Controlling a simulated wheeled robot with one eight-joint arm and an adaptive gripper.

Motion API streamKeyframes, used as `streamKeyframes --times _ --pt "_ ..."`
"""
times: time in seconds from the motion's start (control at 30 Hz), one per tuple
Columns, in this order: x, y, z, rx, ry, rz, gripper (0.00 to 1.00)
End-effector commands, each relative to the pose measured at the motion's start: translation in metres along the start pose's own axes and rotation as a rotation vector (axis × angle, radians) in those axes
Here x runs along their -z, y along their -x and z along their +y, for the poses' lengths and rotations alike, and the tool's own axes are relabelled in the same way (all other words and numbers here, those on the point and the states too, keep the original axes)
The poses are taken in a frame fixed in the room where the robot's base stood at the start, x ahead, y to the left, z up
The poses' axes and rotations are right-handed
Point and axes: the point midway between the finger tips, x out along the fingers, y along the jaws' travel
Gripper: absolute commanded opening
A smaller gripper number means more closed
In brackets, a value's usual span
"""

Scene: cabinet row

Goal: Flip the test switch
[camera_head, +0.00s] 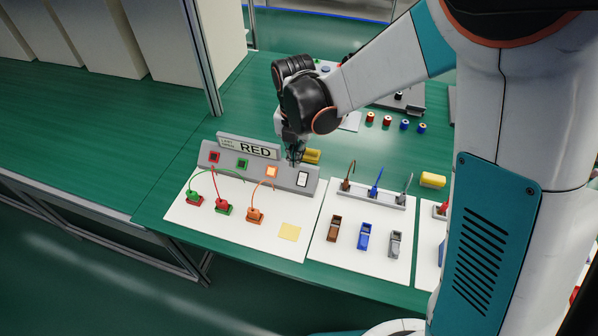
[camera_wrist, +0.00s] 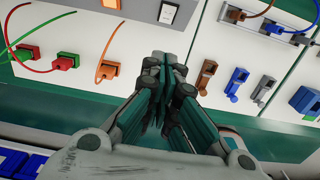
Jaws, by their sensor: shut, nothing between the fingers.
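The switch (camera_head: 303,179) is a white rocker in a dark frame at the right end of the grey sloped panel (camera_head: 225,171). It also shows at the top of the wrist view (camera_wrist: 167,12). I cannot tell which way it is tipped. My gripper (camera_head: 296,157) is shut and empty, pointing down just above and behind the switch in the head view. In the wrist view my gripper's closed fingers (camera_wrist: 166,62) are below the switch in the picture, apart from it.
The panel carries a "RED" sign (camera_head: 254,149), red and green squares and a lit orange square (camera_head: 271,171). Red, green and orange plugs with cables stand before it. A board with brown, blue and grey connectors (camera_head: 364,236) lies to the right. A yellow block (camera_head: 432,180) lies beyond.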

Motion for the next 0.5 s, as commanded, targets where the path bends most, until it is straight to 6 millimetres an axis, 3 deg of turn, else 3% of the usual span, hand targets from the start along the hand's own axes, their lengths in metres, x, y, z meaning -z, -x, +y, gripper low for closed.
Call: streamKeyframes --times 0.17,0.5 --pt "0.000 -0.016 0.000 0.000 -0.001 0.000 0.00" --pt "-0.001 -0.081 0.000 -0.001 -0.002 -0.001 0.00"
